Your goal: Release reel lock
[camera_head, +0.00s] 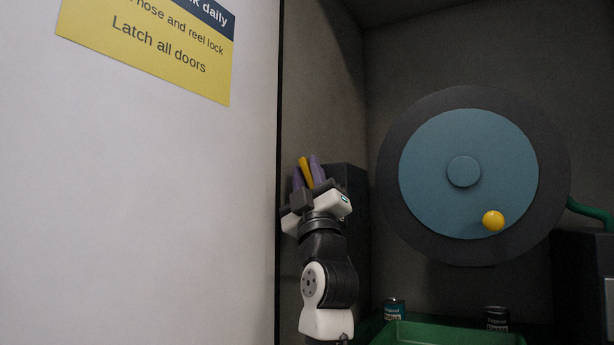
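The hose reel (410,115) is a large dark disc with a blue-grey face (440,140) and a round hub, mounted on the back wall at right. A yellow ball knob (493,221) sits low on the right of its face. My gripper (307,172) is left of the reel, pointing up, with two purple fingers. A yellow bar (305,171), possibly the reel lock lever, shows between the fingers. I cannot tell whether the fingers touch it or only stand either side of it. Its lower end is hidden by my gripper.
A dark box (350,185) stands behind my gripper. A pale door or panel (150,200) with a yellow sign (150,45) fills the left. Below are a green tray (450,332) and two cans (394,309). A green hose (590,211) leaves the reel at right.

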